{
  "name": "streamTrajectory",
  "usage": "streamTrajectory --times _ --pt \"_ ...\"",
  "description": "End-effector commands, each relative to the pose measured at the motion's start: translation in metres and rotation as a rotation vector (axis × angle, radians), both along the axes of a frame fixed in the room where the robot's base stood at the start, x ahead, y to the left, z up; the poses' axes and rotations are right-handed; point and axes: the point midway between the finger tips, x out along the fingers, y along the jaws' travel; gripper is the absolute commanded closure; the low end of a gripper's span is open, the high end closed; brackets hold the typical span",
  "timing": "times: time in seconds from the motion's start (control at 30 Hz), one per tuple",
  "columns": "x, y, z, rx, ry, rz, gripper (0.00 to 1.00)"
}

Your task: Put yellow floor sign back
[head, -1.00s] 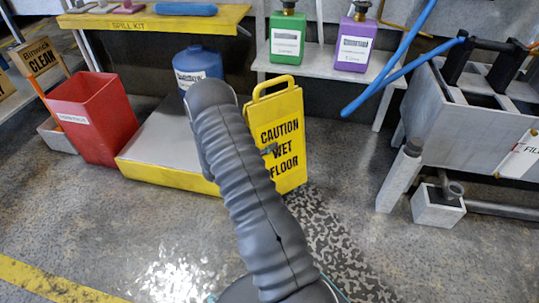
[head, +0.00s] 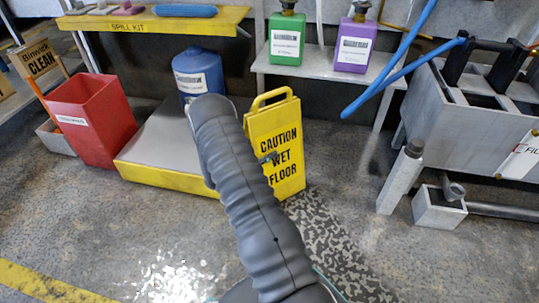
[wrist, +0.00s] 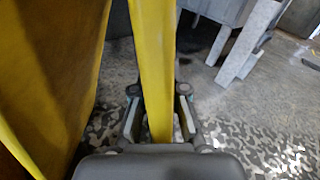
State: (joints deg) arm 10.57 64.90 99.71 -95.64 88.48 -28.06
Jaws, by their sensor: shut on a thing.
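The yellow floor sign (head: 287,120) reads "CAUTION WET FLOOR" and stands upright, folded or nearly so, at the right end of a low grey platform. Whether its bottom edge touches the floor is hard to tell. My gripper (head: 268,157) is at the left side of the sign, mostly hidden by my grey arm. In the wrist view my gripper (wrist: 158,92) has its two fingers on either side of a yellow strip of the sign (wrist: 152,60), shut on it. Another yellow panel of it fills the left of that view.
The low platform (head: 160,140) with a yellow edge carries a blue container (head: 198,72). A red bin (head: 93,118) stands to the left. A shelf with green (head: 286,40) and purple (head: 353,42) jugs is behind. A grey machine (head: 470,120) stands right. Front floor is open.

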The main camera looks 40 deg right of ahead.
Motion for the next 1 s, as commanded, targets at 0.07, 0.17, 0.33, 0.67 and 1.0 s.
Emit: streamTrajectory --times 0.07,0.17,0.33,0.67,1.0 --pt "0.000 0.000 -0.001 0.000 0.000 0.000 0.76" --pt "0.000 0.000 -0.001 0.000 0.000 0.000 0.63" --pt "0.000 0.000 -0.001 0.000 0.000 0.000 0.63" --pt "0.003 0.024 0.003 0.000 0.001 0.004 0.63" --pt "0.008 0.090 0.003 0.000 0.000 0.003 0.63"
